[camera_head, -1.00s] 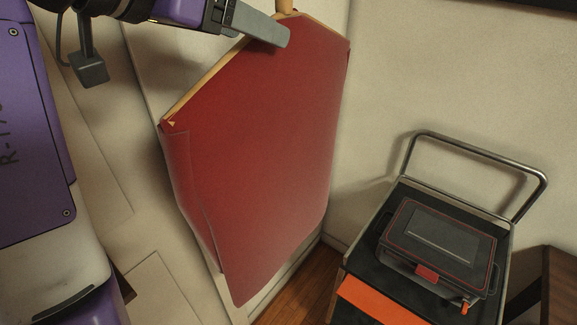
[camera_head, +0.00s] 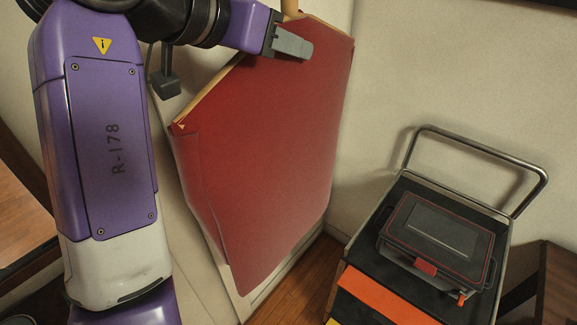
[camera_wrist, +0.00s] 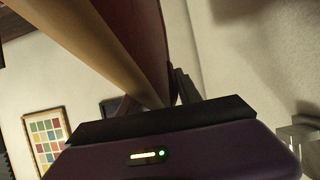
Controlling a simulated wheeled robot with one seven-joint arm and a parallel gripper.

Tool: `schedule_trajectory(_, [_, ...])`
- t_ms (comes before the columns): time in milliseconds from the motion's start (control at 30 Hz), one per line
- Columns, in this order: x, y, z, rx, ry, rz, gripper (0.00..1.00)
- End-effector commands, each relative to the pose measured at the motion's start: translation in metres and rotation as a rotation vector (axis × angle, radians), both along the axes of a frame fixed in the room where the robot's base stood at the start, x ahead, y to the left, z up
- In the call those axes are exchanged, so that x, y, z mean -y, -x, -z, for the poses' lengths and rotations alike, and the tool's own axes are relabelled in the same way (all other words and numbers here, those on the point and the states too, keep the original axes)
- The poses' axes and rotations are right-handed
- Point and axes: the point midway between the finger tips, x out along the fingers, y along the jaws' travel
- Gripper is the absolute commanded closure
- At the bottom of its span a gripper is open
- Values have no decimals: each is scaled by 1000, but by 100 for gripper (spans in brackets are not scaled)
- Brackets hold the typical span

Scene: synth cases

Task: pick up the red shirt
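The red shirt (camera_head: 262,150) hangs by the wall on a pale wooden hanger (camera_head: 208,93). Its wide red front faces the head camera, and its far side is hidden. My gripper (camera_head: 300,46) is at the top of the shirt, with one grey finger lying across the upper front. In the wrist view, the wooden hanger bar (camera_wrist: 92,50) and the dark red cloth (camera_wrist: 150,38) run down between my two spread fingers. The right finger is close beside the cloth; I cannot tell whether it touches.
A metal trolley (camera_head: 478,150) stands at the right, carrying a black toolbox (camera_head: 430,228) with red trim. An orange panel (camera_head: 375,293) is at its front. A dark wooden piece of furniture (camera_head: 558,290) is at the right edge. Wooden floor shows between shirt and trolley.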

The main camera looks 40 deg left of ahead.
Motion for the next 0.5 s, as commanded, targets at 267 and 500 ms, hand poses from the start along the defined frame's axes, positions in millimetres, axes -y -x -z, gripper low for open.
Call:
schedule_trajectory(267, [0,0,0,0,0,0,100])
schedule_trajectory(500, [0,0,-2,2,-1,0,100])
